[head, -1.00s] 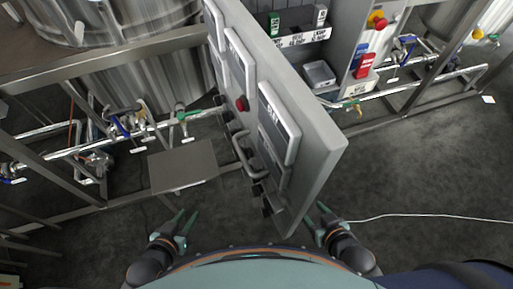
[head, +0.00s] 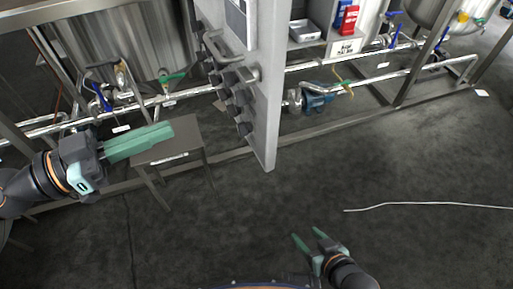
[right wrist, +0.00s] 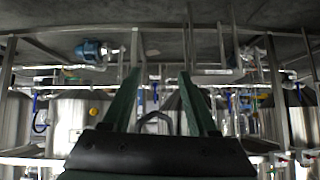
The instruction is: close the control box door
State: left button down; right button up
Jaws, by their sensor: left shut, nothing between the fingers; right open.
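The control box door (head: 265,95) is a grey panel swung out from its box, seen nearly edge-on in the head view. Its left face carries a handle (head: 222,48) and several dark knobs. My right gripper (head: 308,237) is open and empty, low over the floor to the right of the door's bottom corner. It also shows in the right wrist view (right wrist: 160,80).
The small steel table (head: 188,138) stands left of the door. Behind run steel pipes with valves, a blue pump (head: 318,99) and large tanks (head: 110,50). A white cable (head: 425,204) lies on the floor at right.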

pick_arm(q)
jog(key=s+d+r+m, duration=0.1)
jog(key=s, duration=0.1)
jog(key=p, duration=0.6)
send_near(264, 103)
jog(key=x, duration=0.3)
jog(key=shift+w+d+g+h+p, duration=0.2)
jog(key=shift+w+d+p, duration=0.15)
jog(key=shift+d+p, duration=0.2)
jog(key=shift+w+d+g+h+p, duration=0.2)
jog(key=shift+w+d+p, duration=0.2)
jog(key=shift+d, duration=0.25)
jog(key=shift+w+d+f, duration=0.1)
jog(key=shift+w+d, duration=0.1)
jog(key=shift+d, duration=0.3)
pick_arm(e)
jog(key=r, duration=0.1)
jog(key=s+d+r, duration=0.1)
jog(key=r, duration=0.2)
jog(key=shift+s+d+r, duration=0.25)
jog(key=shift+d, duration=0.1)
pick_arm(q)
jog(key=shift+w+d, duration=0.1)
jog(key=shift+w, duration=0.05)
pick_arm(e)
jog(key=shift+r, duration=0.15)
